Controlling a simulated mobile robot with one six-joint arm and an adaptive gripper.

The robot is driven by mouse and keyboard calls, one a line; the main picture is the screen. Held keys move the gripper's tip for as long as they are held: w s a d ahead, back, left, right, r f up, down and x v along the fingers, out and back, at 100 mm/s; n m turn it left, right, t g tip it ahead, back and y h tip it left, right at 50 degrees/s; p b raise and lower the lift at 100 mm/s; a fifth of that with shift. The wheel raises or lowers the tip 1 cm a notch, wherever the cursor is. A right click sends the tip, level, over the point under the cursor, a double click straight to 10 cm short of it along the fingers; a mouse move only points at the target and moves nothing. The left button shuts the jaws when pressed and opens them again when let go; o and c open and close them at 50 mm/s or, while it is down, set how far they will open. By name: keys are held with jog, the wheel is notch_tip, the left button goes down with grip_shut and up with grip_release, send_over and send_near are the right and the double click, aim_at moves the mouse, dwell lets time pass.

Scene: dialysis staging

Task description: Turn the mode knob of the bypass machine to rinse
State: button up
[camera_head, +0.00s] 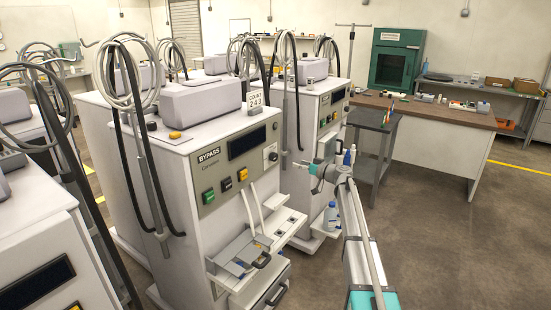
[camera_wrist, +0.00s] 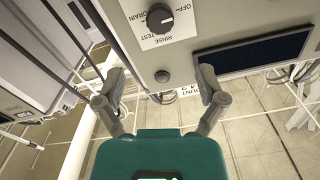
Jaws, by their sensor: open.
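The bypass machine (camera_head: 215,178) stands at centre left in the head view, with a "BYPASS" label on its sloped front panel. Its mode knob (camera_head: 272,156) is a small dark knob on a white plate, right of the dark display. In the wrist view the knob (camera_wrist: 160,18) is at the top, with OFF, DRAIN, TEST and RINSE printed around it. I cannot tell for sure which word its pointer faces. My gripper (camera_head: 310,167) is right of the panel, apart from the knob. In the wrist view its fingers (camera_wrist: 161,75) are spread and empty, below the knob.
The panel has green, black and orange switches (camera_head: 226,184). White hoses and an open tray (camera_head: 238,262) project below. Other similar machines stand close at left and behind. A round dark button (camera_wrist: 162,76) shows between my fingers. Clear floor lies right, before a wooden-topped desk (camera_head: 440,112).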

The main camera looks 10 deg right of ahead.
aim_at(276, 157)
jog(key=x, duration=1.1)
jog(key=shift+w+a, duration=0.2)
jog(key=shift+a, duration=0.1)
jog(key=c, duration=1.1)
jog(key=shift+c, duration=0.2)
